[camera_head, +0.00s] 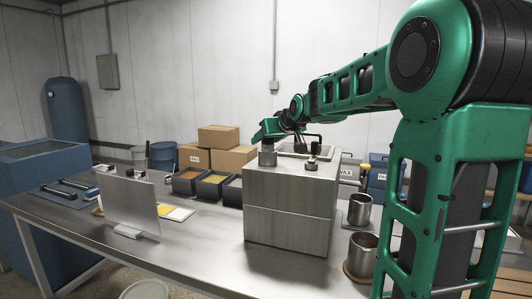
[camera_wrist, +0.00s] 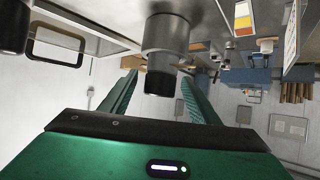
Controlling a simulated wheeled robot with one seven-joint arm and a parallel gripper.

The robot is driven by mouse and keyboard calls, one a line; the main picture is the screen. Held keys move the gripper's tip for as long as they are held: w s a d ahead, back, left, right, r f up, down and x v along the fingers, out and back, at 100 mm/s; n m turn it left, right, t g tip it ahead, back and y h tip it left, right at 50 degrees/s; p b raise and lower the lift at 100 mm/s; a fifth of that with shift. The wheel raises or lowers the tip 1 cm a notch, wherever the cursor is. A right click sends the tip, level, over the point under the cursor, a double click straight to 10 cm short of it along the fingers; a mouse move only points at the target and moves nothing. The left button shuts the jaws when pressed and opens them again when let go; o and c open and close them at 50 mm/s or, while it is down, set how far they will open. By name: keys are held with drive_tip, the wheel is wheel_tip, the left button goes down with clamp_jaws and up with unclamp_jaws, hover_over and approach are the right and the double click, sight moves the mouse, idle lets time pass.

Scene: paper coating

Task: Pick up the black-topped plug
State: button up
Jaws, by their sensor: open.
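The black-topped plug (camera_wrist: 166,34) is a grey metal cylinder with a narrower black top. In the inverted wrist view it lies ahead, its black top between the fingertips. My gripper (camera_wrist: 158,80) is open, with one finger on each side of that top and visible space around it. In the head view, a grey plug with a dark top (camera_head: 267,154) stands upright at the left of the steel box's upper face. My green gripper (camera_head: 268,130) is just above and behind it.
Another dark-knobbed plug (camera_head: 312,157) stands to the right on the same steel box (camera_head: 290,215). Metal cups (camera_head: 360,210) stand right of the box. Dark trays (camera_head: 211,187) and cardboard boxes (camera_head: 218,137) are behind left.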

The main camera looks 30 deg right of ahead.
drive_tip(key=c, duration=1.2)
drive_tip(key=shift+r, duration=0.15)
